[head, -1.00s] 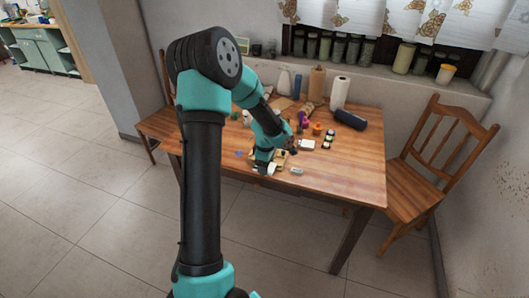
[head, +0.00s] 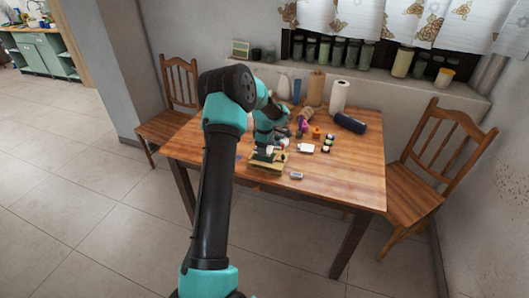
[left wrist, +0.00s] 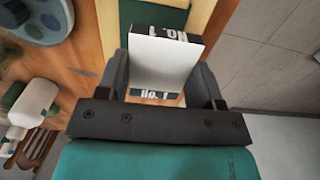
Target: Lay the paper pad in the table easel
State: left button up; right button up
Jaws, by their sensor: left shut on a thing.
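The paper pad (left wrist: 165,62) is a white block with dark lettered bands at its ends. My left gripper (left wrist: 163,84) is shut on it, with a finger on each side. The table easel (left wrist: 207,16) shows beyond the pad as a pale wooden frame with a dark green panel. In the head view the easel (head: 266,168) lies near the table's front edge, and my left gripper (head: 266,152) is over it. The pad is small there and partly hidden by the gripper. I cannot tell whether the pad touches the easel. My right gripper is not in view.
On the wooden table (head: 340,178) a small box (head: 297,176) lies right of the easel, with a white block (head: 306,148) behind. The table's front right is clear.

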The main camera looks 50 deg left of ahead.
pick_arm(q)
jog(key=shift+w+a, duration=0.2)
jog(key=shift+w+a, duration=0.15)
jog(key=shift+a, duration=0.05)
jog(key=shift+f, duration=1.8)
jog(key=shift+f, duration=0.1)
jog(key=o, duration=0.9)
notch_tip(320, 180, up, 12)
jog(key=shift+r, duration=0.1)
